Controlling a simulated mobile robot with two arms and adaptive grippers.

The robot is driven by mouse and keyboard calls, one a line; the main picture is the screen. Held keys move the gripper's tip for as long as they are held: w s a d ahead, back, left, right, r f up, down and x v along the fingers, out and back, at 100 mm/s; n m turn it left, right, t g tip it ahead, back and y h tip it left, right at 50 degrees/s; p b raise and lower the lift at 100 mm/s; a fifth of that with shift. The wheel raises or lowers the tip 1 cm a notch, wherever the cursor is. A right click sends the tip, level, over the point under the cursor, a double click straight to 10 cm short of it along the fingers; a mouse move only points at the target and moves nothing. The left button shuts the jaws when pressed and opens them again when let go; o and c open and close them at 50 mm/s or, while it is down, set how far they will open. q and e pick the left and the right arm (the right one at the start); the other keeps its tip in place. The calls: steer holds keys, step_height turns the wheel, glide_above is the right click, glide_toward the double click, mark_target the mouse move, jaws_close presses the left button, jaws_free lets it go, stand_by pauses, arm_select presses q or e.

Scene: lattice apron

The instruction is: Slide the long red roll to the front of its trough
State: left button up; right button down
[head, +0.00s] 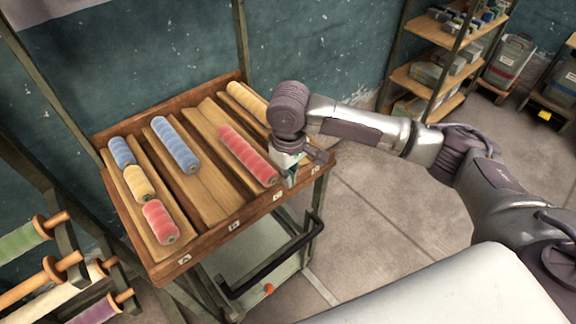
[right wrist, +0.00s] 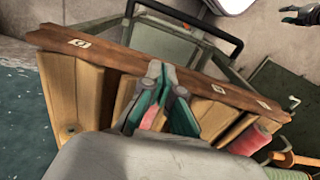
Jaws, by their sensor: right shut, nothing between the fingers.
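The long red roll (head: 247,155) lies lengthwise in its wooden trough, third from the left in the head view. Its front end is close to the front board of the rack (head: 253,208). My right gripper (head: 289,180) is shut and empty, pointing down beside the roll's front end, on its right. I cannot tell whether they touch. A dark gripper, likely my left (right wrist: 296,15), shows small at the upper right there.
The left trough holds short blue (head: 122,152), yellow (head: 138,183) and red (head: 160,222) rolls. A long blue roll (head: 176,145) lies in the second trough, a yellow roll (head: 246,101) in the right one. A black cart handle (head: 272,262) stands out in front. Spools crowd the lower left.

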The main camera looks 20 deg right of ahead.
mark_target(274, 176)
steer(key=w+f, duration=0.1)
steer(key=w+f+p, duration=0.1)
steer(key=f, duration=0.1)
steer(key=w+a+f+p, duration=0.1)
steer(key=f, duration=0.1)
steer(key=shift+a+f, duration=0.1)
steer(key=shift+f, duration=0.15)
steer(key=shift+w+a+f, duration=0.1)
steer(key=shift+w+a, duration=0.05)
steer(key=shift+w, duration=0.2)
arm_select(q)
steer(key=r, duration=0.1)
steer(key=d+r, duration=0.1)
steer(key=shift+w+r, duration=0.35)
arm_select(e)
steer(key=shift+w+a+p, duration=0.3)
steer(key=shift+w+p, duration=0.1)
steer(key=shift+w, duration=0.5)
arm_select(q)
steer(key=shift+a+r, duration=0.1)
steer(key=shift+r, duration=0.1)
steer(key=shift+s+r, duration=0.1)
steer(key=shift+r, duration=0.05)
